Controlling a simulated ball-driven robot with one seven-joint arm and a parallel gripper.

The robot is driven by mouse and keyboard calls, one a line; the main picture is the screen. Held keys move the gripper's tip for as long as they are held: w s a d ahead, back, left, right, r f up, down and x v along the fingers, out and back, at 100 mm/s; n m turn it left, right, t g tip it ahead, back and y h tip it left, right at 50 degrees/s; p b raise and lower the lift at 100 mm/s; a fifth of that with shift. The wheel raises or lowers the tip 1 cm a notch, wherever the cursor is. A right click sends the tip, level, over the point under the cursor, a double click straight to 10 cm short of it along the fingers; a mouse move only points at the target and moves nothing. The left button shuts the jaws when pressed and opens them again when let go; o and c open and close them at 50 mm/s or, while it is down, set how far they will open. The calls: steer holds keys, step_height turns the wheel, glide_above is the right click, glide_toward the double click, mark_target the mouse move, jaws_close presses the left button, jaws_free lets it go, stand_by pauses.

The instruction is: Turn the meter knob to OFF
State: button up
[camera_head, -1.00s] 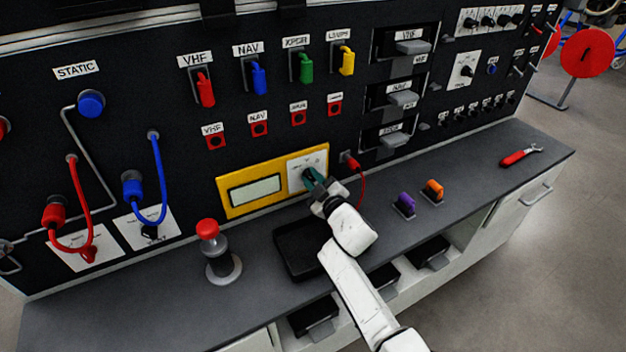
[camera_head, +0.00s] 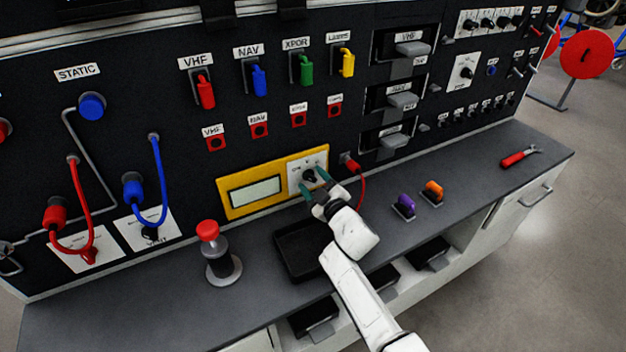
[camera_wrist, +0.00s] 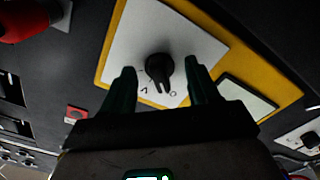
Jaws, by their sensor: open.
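The yellow meter (camera_head: 226,205) is set low on the black panel, with a blank grey display (camera_head: 254,191) and a white dial plate (camera_head: 294,180) at its right. The black meter knob (camera_head: 309,175) sits on that plate. In the wrist view the knob (camera_wrist: 159,68) shows between my fingertips, its pointer end toward the gripper, near small marks that include a V. My gripper (camera_head: 314,183) has green fingers and is open in front of the knob. In the wrist view my gripper (camera_wrist: 158,75) has one finger either side of the knob, with gaps. The plate's lettering is too small to read surely.
A red plug (camera_head: 351,164) with a red cable is just right of the meter. A black tray (camera_head: 290,268) lies on the counter below. A red-topped post (camera_head: 208,231) stands left. Purple (camera_head: 405,203) and orange (camera_head: 432,189) pieces lie right.

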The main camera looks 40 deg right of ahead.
mark_target(313, 180)
steer(key=shift+p+v, duration=0.85)
steer(key=shift+v, duration=1.4)
steer(key=shift+r, duration=0.1)
